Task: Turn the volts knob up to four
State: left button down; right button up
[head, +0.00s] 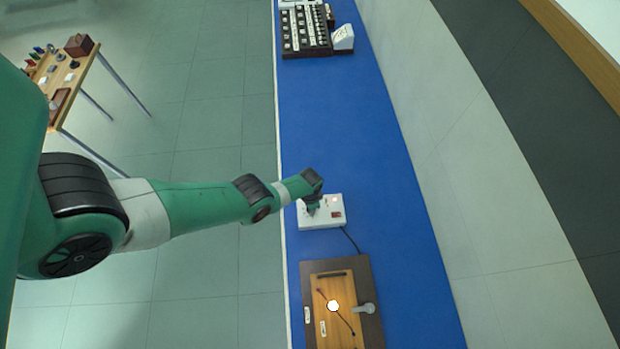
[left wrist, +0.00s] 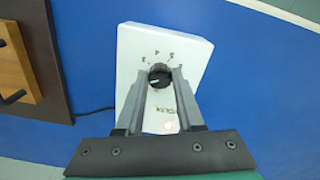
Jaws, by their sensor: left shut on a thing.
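The volts knob (left wrist: 159,75) is a black round knob on a white box, with printed numbers around it in the left wrist view. The white box (head: 334,218) sits on the blue bench top in the head view. My left gripper (left wrist: 160,74) is shut on the knob, one finger on each side. In the head view my left gripper (head: 312,208) is over the box and hides the knob. The knob's exact setting is too small to read. My right gripper is not in view.
A dark board with a wooden panel (head: 318,328) and a lit round lamp (head: 333,305) lies near the box, joined by a black cable. A black rack (head: 305,32) stands at the far end of the blue bench (head: 335,120). The bench between is clear.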

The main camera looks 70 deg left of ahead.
pick_arm(q)
jog(key=m, duration=0.5)
jog(key=shift+m, duration=0.3)
jog(key=m, duration=0.9)
jog(key=shift+a, duration=0.1)
jog(key=m, duration=0.4)
jog(key=shift+m, duration=0.4)
jog(key=c, duration=0.5)
grip_release()
